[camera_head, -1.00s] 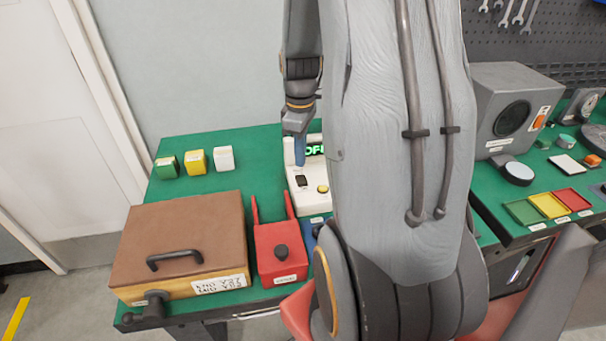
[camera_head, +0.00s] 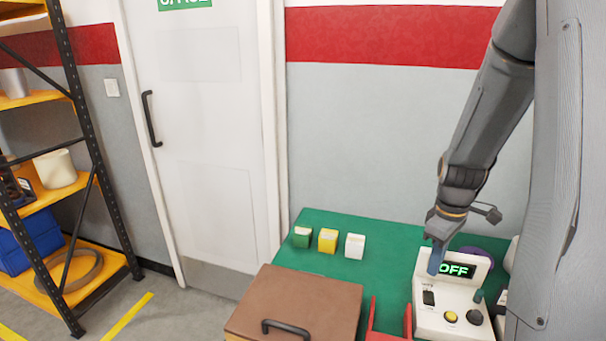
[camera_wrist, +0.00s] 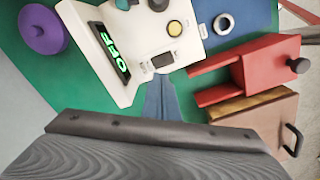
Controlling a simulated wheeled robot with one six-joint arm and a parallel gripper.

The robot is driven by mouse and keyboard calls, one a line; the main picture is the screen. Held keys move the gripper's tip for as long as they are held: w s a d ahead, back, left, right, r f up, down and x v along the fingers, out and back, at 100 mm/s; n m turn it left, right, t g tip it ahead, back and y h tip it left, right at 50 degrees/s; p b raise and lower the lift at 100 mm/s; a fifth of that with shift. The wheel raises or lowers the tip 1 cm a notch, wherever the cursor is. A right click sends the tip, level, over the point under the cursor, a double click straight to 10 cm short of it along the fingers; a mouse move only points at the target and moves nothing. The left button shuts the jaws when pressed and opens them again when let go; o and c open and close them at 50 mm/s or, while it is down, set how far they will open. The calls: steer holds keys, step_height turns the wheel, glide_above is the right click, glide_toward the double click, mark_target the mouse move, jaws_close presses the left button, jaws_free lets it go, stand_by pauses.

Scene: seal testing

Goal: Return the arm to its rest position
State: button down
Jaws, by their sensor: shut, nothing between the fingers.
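My gripper (camera_head: 436,258) is at the lower end of my arm in the head view, close to the left side of a white control box (camera_head: 452,318). Its blue fingers are together and hold nothing. The box has a screen (camera_head: 457,270) reading OFF in green, a yellow button, a black switch and a dark knob. In the wrist view the blue fingers (camera_wrist: 160,92) point at the edge of the same box (camera_wrist: 140,50), beside its black switch. I cannot tell whether they touch it.
On the green table (camera_head: 322,225) stand green, yellow and white blocks (camera_head: 328,240). A brown-lidded box (camera_head: 300,305) and a red fixture (camera_wrist: 255,65) are near the front. A purple round object (camera_wrist: 42,28) lies behind the control box. Shelves (camera_head: 60,190) stand left of the door (camera_head: 205,130).

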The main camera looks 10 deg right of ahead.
steer(key=s+a+r+m, duration=0.1)
steer(key=s+a+m, duration=0.2)
steer(key=a, duration=0.7)
steer(key=s+a+r+m+t+b, duration=0.1)
steer(key=s+a, duration=0.4)
steer(key=a, duration=0.6)
steer(key=r+m, duration=0.1)
steer(key=m, duration=0.1)
steer(key=shift+r+m, duration=0.25)
steer(key=shift+m, duration=0.05)
steer(key=shift+d, duration=0.1)
